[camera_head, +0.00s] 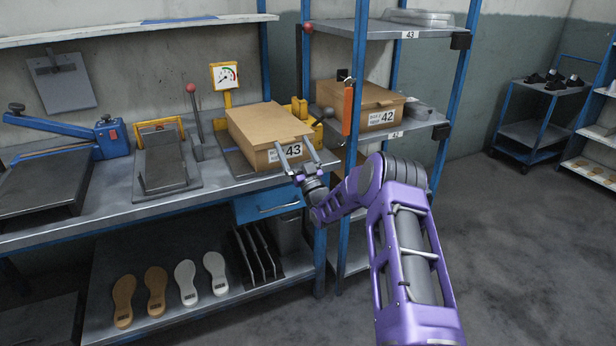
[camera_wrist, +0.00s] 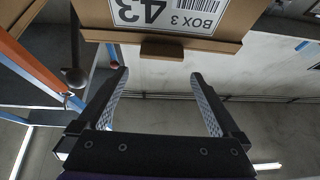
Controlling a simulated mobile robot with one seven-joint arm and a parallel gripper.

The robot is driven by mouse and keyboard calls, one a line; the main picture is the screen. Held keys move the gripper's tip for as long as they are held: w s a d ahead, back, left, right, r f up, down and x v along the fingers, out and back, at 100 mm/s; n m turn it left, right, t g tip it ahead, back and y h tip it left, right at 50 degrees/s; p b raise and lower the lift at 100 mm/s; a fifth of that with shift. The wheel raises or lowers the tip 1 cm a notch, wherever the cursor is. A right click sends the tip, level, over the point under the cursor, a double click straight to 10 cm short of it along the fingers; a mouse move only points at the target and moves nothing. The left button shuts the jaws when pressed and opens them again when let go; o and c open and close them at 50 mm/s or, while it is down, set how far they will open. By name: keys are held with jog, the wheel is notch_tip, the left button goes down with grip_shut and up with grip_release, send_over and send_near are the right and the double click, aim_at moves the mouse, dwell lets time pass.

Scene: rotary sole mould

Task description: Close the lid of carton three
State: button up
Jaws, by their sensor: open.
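Carton three is a brown cardboard box (camera_head: 262,157) on the metal bench, with a white "43" label on its front. In the wrist view the carton (camera_wrist: 99,13) shows upside down, with "BOX 3" on the label. Its lid (camera_head: 268,122) lies over the top and looks down or nearly down; I cannot tell whether a small gap remains. A small brown tab (camera_wrist: 176,51) sticks out at the lid's front edge. My gripper (camera_head: 297,152) is in front of the carton's label side. Its fingers (camera_wrist: 158,76) are apart with nothing between them.
A second carton (camera_head: 358,97) labelled 42 sits on the blue shelf rack to the right. An orange-handled item (camera_head: 349,107) hangs at the rack post. A red-knobbed lever (camera_head: 194,118) and a gauge (camera_head: 225,76) stand left of and behind carton three.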

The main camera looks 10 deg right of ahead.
jog(key=v, duration=1.4)
jog(key=shift+a, duration=0.15)
